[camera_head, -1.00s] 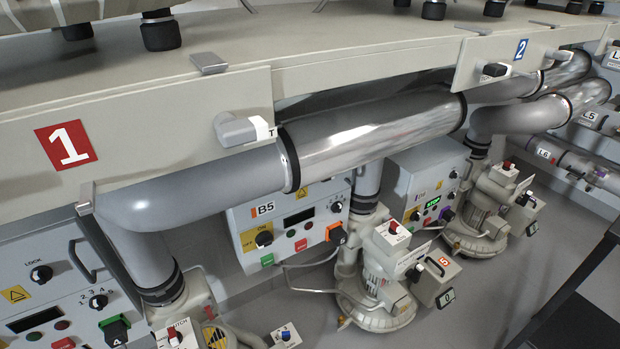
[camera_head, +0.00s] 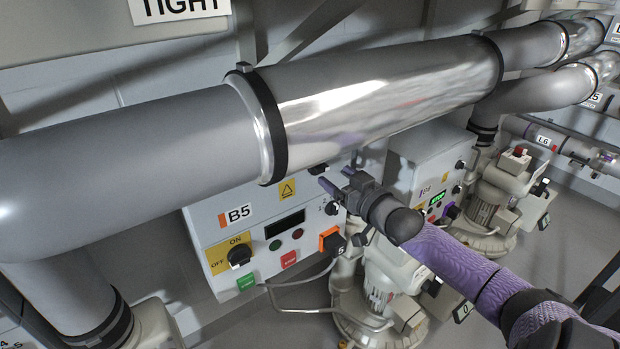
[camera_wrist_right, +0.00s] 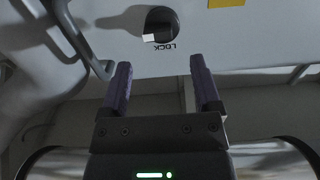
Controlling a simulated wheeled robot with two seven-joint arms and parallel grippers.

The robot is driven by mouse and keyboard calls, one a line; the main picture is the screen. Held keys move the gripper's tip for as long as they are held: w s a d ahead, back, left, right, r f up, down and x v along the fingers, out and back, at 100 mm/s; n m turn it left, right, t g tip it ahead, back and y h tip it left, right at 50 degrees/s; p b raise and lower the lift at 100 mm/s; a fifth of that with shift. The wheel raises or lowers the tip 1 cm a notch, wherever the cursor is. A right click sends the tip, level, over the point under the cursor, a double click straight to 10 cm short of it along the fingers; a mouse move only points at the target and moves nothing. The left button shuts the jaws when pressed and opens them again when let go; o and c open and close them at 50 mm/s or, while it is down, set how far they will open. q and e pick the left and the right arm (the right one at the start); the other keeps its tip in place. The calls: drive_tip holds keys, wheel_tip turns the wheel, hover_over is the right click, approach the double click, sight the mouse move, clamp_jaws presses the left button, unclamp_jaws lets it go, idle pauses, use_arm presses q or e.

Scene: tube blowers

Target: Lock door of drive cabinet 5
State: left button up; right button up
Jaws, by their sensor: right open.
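Drive cabinet 5 (camera_head: 262,225), labelled B5, is a light grey box below the large pipe in the head view. Its black lock knob (camera_head: 318,168) shows only partly under the pipe edge. In the right wrist view the lock knob (camera_wrist_right: 160,25) is black with a white pointer mark, beside the upside-down word LOCK. My right gripper (camera_head: 337,180) is at the upper right of the cabinet front, close to the knob. In the wrist view my right gripper (camera_wrist_right: 161,88) is open and empty, its purple fingers apart and short of the knob. My left gripper is not in view.
The metal pipe (camera_head: 385,95) runs just above the cabinet and my gripper. A grey door handle (camera_wrist_right: 85,45) is left of the knob in the wrist view. An ON/OFF switch (camera_head: 239,256) and a blower (camera_head: 385,285) are below.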

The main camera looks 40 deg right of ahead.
sight(325, 168)
drive_tip(key=w, duration=0.1)
drive_tip(key=w+b, duration=0.2)
drive_tip(key=w, duration=0.1)
drive_tip(key=shift+w+d+f, duration=0.1)
drive_tip(key=shift+d+f, duration=0.2)
drive_tip(key=shift+f, duration=0.05)
drive_tip(key=shift+w+r+b, duration=0.2)
drive_tip(key=shift+w+b, duration=0.15)
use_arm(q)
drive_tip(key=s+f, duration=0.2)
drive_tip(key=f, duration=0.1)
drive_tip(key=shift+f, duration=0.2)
use_arm(e)
drive_tip(key=shift+r, duration=0.1)
drive_tip(key=c, duration=0.7)
clamp_jaws()
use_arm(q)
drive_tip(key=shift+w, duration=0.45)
